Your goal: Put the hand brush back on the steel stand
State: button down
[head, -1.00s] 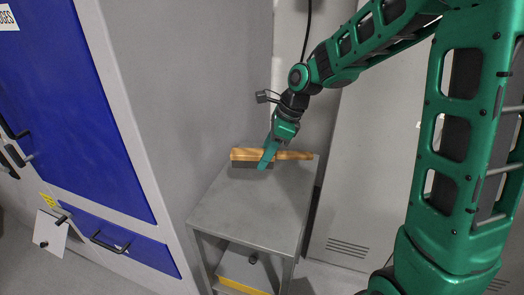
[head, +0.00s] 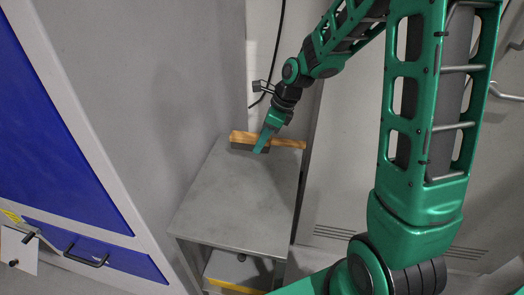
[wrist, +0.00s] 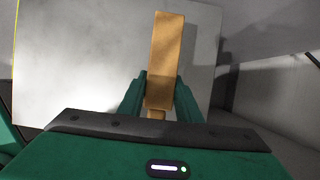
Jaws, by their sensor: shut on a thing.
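The hand brush (head: 245,139) has a wooden back and handle and dark bristles. It is at the back edge of the steel stand (head: 225,200), lying across it with the bristles facing down. I cannot tell whether the bristles touch the stand top. My gripper (head: 265,143) is shut on the brush near its middle. In the wrist view the wooden block (wrist: 165,55) shows between the two green fingers of my gripper (wrist: 160,95), with the stand top (wrist: 75,60) below. Part of the handle is hidden by my gripper.
A blue-fronted cabinet (head: 50,110) stands to the left of the stand. A grey wall and panel (head: 345,190) rise behind and to the right. The stand's front and middle are bare. A lower shelf (head: 235,270) holds a grey item with a yellow edge.

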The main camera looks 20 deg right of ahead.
aim_at(264, 158)
jog(key=shift+w+d+f, duration=0.25)
jog(key=shift+d+f, duration=0.15)
jog(key=shift+d, duration=0.25)
jog(key=shift+f, duration=2)
jog(key=c, duration=1.3)
grip_release()
